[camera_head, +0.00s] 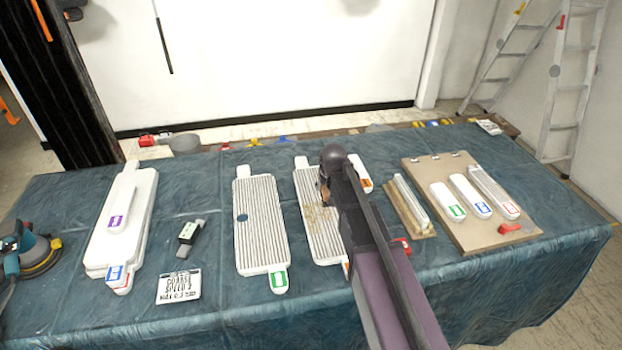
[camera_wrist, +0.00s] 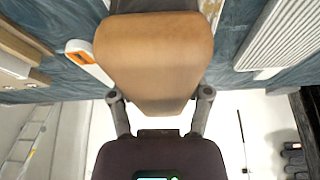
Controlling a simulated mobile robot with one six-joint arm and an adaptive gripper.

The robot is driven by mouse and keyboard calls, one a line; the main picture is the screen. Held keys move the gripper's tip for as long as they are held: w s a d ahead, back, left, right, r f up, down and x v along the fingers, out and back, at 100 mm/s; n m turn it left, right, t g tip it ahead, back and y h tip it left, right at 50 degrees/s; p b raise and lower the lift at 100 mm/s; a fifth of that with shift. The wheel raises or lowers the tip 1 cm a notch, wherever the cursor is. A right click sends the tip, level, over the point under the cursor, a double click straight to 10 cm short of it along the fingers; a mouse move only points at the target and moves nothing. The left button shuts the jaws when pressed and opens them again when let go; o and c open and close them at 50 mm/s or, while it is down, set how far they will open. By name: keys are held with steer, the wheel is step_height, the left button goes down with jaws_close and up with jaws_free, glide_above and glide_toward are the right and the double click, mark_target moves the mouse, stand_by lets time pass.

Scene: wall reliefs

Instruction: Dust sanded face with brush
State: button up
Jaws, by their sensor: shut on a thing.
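A white ribbed panel (camera_head: 317,222) with brownish dust on its face lies on the cloth-covered table, partly hidden by my arm. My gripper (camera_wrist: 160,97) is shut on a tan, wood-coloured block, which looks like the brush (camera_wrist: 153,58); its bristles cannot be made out. In the head view my gripper is over the dusty panel, mostly hidden by my own arm. Whether the brush touches the panel cannot be told. A second ribbed panel (camera_head: 260,222) with a blue dot and a green tag lies to the left, clean-looking.
At the right, a tan board (camera_head: 480,235) holds several tagged strips. A ladder (camera_head: 570,90) stands behind.

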steer(key=w+a, duration=0.3)
steer(key=a, duration=0.2)
steer(key=shift+w+a, duration=0.25)
steer(key=shift+w, duration=0.15)
steer(key=shift+f, duration=0.15)
steer(key=b, duration=0.6)
glide_above(313, 206)
steer(key=w, duration=0.2)
steer(key=shift+a+f, duration=0.2)
steer(key=shift+f, duration=1.25)
steer(key=shift+a+f, duration=0.2)
steer(key=shift+f, duration=1.2)
steer(key=shift+f+b, duration=1)
steer(key=shift+f, duration=0.05)
steer(key=shift+s, duration=0.1)
steer(key=shift+s+d+r, duration=0.1)
steer(key=shift+s+d, duration=0.15)
steer(key=shift+s, duration=0.55)
steer(key=shift+s+d+r, duration=0.1)
steer(key=shift+s+d, duration=0.1)
steer(key=shift+s, duration=0.55)
steer(key=shift+s, duration=0.1)
